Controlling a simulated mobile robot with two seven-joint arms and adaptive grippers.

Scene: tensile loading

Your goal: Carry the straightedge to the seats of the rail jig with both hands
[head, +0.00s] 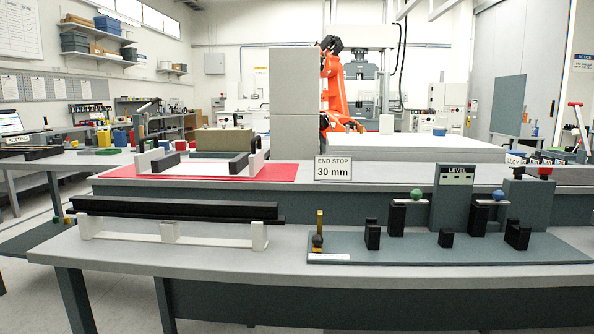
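The straightedge appears to be the long black bar (175,209) at the front left of the near table. It lies level across a pale stand (168,231) with upright supports. The rail jig appears to be the dark grey-green plate (400,252) on the right of the same table. Several black notched blocks, such as the front left one (373,236) and the front right one (517,236), stand on it; they look like the seats. No bar lies across these blocks. Neither of my grippers is in view.
An END STOP 30 mm sign (333,169) stands behind the table's middle. A grey LEVEL unit (453,195) rises behind the jig. A brass-coloured post with a dark ball (318,235) stands at the jig's left end. Bare tabletop (287,250) lies between stand and jig.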

